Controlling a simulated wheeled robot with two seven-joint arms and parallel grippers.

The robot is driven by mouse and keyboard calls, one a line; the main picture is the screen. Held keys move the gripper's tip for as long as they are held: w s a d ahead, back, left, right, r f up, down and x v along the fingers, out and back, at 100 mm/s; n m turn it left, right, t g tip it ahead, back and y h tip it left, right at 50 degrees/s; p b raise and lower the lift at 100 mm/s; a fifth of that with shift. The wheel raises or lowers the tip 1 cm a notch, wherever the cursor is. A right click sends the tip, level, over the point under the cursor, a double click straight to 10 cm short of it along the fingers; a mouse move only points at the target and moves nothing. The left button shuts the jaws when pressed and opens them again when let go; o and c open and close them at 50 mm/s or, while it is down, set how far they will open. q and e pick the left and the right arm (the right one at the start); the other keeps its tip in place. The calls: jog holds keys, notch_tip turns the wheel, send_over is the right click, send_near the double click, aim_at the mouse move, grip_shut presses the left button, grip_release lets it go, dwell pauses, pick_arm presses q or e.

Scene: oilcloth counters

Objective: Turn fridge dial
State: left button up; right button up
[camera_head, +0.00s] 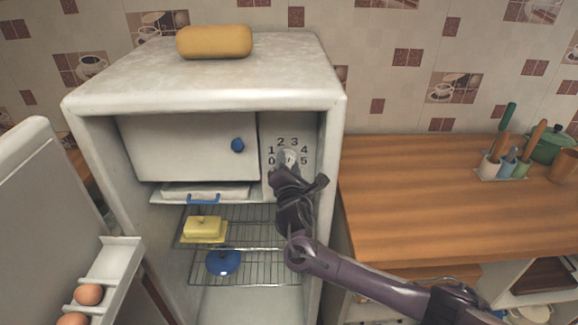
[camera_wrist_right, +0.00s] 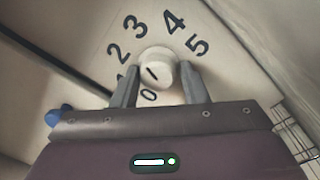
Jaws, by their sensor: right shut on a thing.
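The fridge (camera_head: 335,110) stands with its door (camera_head: 40,200) swung open to the left. The white round dial (camera_head: 290,157) sits on the panel at the upper right inside, ringed by numbers 0 to 5. In the right wrist view the dial (camera_wrist_right: 157,72) shows a dark pointer line on its face. My right gripper (camera_head: 288,165) is at the dial. In the right wrist view my right gripper (camera_wrist_right: 158,80) has one finger on each side of the dial and is shut on it. My left gripper is not in view.
A freezer box with a blue knob (camera_head: 237,145) is left of the dial. Below are wire racks with a yellow butter dish (camera_head: 204,228) and a blue lidded dish (camera_head: 223,262). Eggs (camera_head: 88,294) sit in the door shelf. A wooden counter (camera_head: 450,195) is at right.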

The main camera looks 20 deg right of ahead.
jog(key=shift+r+m, duration=0.25)
jog(key=shift+m, duration=0.35)
jog(key=shift+w, duration=0.1)
jog(key=o, duration=0.9)
jog(key=shift+a, duration=0.1)
jog(key=shift+c, duration=0.2)
jog(key=shift+f, duration=0.1)
jog(key=shift+s+a+f, duration=0.1)
jog(key=shift+s+f, duration=0.05)
jog(key=shift+s, duration=0.25)
jog(key=b+v, duration=0.2)
jog(key=v, duration=0.5)
